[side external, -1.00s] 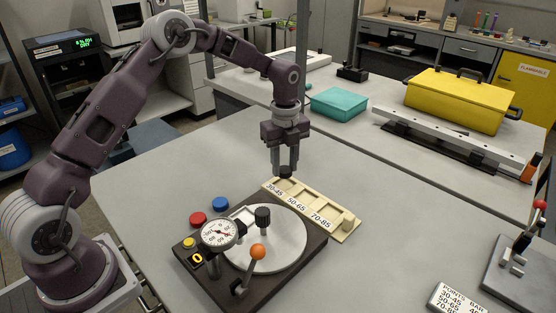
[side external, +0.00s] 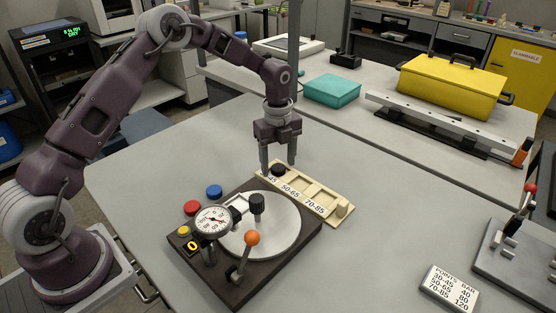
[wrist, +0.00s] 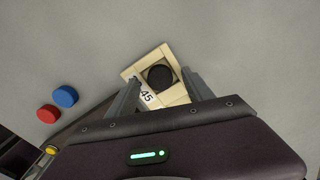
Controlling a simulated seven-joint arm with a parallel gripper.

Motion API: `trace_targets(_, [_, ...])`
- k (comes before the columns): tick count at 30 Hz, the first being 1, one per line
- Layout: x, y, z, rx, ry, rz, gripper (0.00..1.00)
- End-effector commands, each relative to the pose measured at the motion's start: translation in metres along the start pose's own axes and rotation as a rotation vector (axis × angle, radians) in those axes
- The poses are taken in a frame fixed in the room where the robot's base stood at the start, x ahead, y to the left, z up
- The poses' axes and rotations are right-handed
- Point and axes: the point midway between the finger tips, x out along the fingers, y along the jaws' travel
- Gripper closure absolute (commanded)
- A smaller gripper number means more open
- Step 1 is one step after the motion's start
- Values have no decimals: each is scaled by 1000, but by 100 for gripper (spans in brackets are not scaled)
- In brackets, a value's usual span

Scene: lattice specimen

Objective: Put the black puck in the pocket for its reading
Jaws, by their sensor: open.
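The black puck (side external: 278,170) lies in the leftmost pocket of the cream pocket tray (side external: 342,209), the one labelled 30-45, whose label is partly covered by a finger in the side view. The wrist view shows the puck (wrist: 160,77) inside that pocket, next to the "45" end of the label. The 50-65 and 70-85 pockets look empty. My gripper (side external: 278,163) is open, its fingers spread on either side of the puck and not closed on it. In the wrist view the gripper (wrist: 162,88) straddles the tray's end.
A dark tester base (side external: 235,290) with a dial gauge (side external: 212,220), a round plate and an orange-knobbed lever (side external: 252,238) stands in front of the tray. Red (side external: 193,208) and blue (side external: 214,191) discs lie left of it. A points card (side external: 450,290) lies at right.

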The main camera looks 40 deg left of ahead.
Motion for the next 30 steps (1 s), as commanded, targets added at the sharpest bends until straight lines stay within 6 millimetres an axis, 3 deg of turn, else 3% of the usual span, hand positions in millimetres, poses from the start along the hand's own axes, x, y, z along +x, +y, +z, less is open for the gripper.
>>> trace_targets(1, [0, 0, 0, 0, 0, 0, 34])
trace_targets(3, [0, 0, 0, 0, 0, 0, 20])
trace_targets(4, [0, 0, 0, 0, 0, 0, 18])
trace_targets(16, [-2, 0, 0, 0, 0, -1, 18])
trace_targets(30, [-43, -1, 0, -1, -1, -2, 18])
